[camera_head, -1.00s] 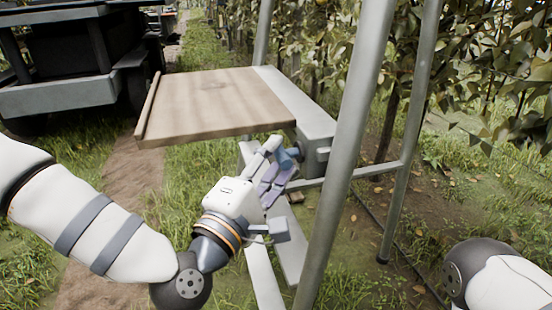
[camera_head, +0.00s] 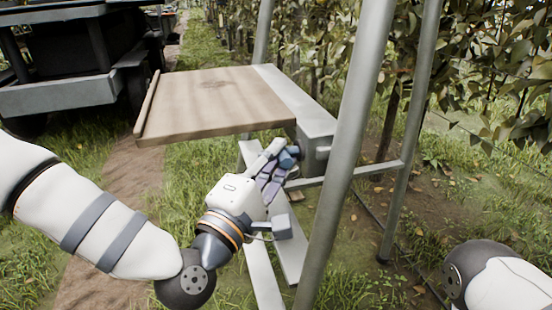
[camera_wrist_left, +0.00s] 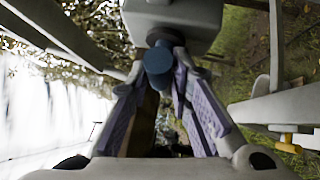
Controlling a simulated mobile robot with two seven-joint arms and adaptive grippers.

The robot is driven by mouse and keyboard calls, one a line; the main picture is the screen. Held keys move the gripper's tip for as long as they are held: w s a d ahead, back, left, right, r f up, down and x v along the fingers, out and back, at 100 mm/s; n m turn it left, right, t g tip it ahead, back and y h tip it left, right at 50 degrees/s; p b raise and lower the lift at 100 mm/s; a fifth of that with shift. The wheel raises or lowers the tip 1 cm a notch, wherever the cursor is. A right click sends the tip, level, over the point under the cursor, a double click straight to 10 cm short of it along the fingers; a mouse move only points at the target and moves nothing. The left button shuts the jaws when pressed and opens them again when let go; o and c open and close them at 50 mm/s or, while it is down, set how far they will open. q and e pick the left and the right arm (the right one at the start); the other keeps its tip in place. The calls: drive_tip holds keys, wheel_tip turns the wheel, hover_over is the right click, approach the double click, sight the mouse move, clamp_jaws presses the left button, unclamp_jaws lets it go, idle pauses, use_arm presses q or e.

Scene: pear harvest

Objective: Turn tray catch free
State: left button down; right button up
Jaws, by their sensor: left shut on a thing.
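The wooden tray (camera_head: 205,120) lies flat, fixed to a grey metal bracket (camera_head: 312,122) on the ladder. The tray catch (camera_head: 290,154) is a small blue knob under the bracket at its near end. In the left wrist view the catch (camera_wrist_left: 158,62) sticks out of a grey block, between my purple-padded fingers. My left gripper (camera_head: 280,158) is below the tray's right corner and shut on the catch; its fingers partly hide the knob. Only a link of my right arm shows at the lower right; its gripper is out of view.
The ladder's thick metal leg (camera_head: 345,165) stands just right of my left gripper, with a crossbar (camera_head: 375,169) behind. A dark vehicle (camera_head: 75,70) stands at the back left. Leafy trees (camera_head: 490,65) line the right. Grass lies below.

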drive_tip(key=shift+s+f, duration=0.1)
drive_tip(key=shift+f, duration=0.05)
use_arm(q)
drive_tip(key=shift+w+a+f+m+g+h+b, duration=0.1)
drive_tip(key=shift+w+m+g+h+b, duration=0.1)
drive_tip(key=shift+m+g+h+b, duration=3.65)
drive_tip(key=shift+w+a+f+m+g+h+b, duration=0.15)
drive_tip(key=shift+m+g+h+b, duration=1.35)
drive_tip(key=shift+m, duration=4.65)
drive_tip(key=shift+w+d+f+m+g+h+b, duration=0.15)
drive_tip(key=shift+m+g+h+b, duration=1.6)
drive_tip(key=shift+m+h, duration=2.55)
use_arm(e)
drive_tip(key=s+f+g, duration=0.2)
drive_tip(key=s+f, duration=0.3)
drive_tip(key=f, duration=0.7)
use_arm(q)
drive_tip(key=shift+a+r+m+g+y+b, duration=0.15)
drive_tip(key=shift+m+y, duration=0.25)
drive_tip(key=shift+m, duration=0.2)
drive_tip(key=shift+d+r+m+g+y+b, duration=0.15)
drive_tip(key=shift+m+y, duration=0.2)
drive_tip(key=shift+m, duration=0.25)
use_arm(e)
drive_tip(key=shift+s+f, duration=0.1)
drive_tip(key=shift+s, duration=0.05)
